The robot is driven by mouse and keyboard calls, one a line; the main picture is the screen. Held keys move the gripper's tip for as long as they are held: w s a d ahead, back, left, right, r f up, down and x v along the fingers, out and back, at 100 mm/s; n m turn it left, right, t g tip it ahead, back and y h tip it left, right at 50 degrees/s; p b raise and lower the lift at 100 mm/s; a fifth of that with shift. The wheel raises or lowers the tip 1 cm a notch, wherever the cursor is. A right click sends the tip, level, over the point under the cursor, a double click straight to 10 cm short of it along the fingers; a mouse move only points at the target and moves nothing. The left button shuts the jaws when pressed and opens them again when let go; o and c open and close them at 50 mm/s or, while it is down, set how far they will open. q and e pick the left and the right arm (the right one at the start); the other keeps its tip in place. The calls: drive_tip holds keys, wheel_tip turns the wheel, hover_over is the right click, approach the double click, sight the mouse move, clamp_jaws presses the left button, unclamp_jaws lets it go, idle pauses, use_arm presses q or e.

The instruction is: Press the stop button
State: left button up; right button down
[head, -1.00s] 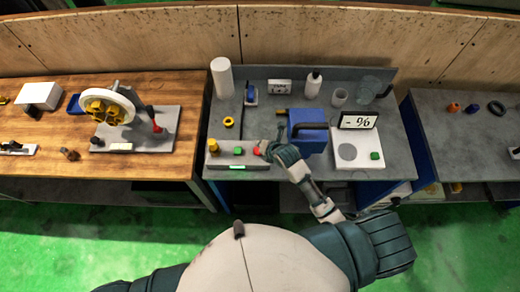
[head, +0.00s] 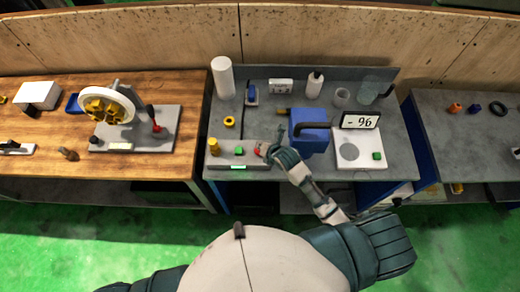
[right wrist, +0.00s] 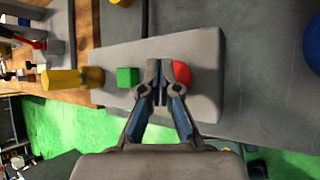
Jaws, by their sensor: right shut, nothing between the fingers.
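The grey control box (head: 217,161) sits at the front left of the middle bench. My right gripper (head: 266,154) is shut and empty, at the red button. In the right wrist view its closed fingertips (right wrist: 160,66) overlap the left edge of the red button (right wrist: 182,75), with the green button (right wrist: 128,77) to their left. Whether they touch the red button cannot be told. My left gripper is out of view.
A blue machine block (head: 309,139) stands right behind my right gripper. A white scale (head: 345,160) with a display is to its right. A yellow ring (head: 230,121) lies behind the control box. A wooden bench (head: 140,168) is to the left.

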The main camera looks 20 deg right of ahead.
drive_tip(key=shift+a, duration=0.4)
drive_tip(key=shift+d, duration=0.4)
drive_tip(key=shift+d+f, duration=0.1)
drive_tip(key=shift+a+f, duration=0.15)
drive_tip(key=shift+a, duration=0.2)
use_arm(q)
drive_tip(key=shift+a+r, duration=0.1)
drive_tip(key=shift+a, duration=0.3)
use_arm(e)
drive_tip(key=shift+a, duration=0.15)
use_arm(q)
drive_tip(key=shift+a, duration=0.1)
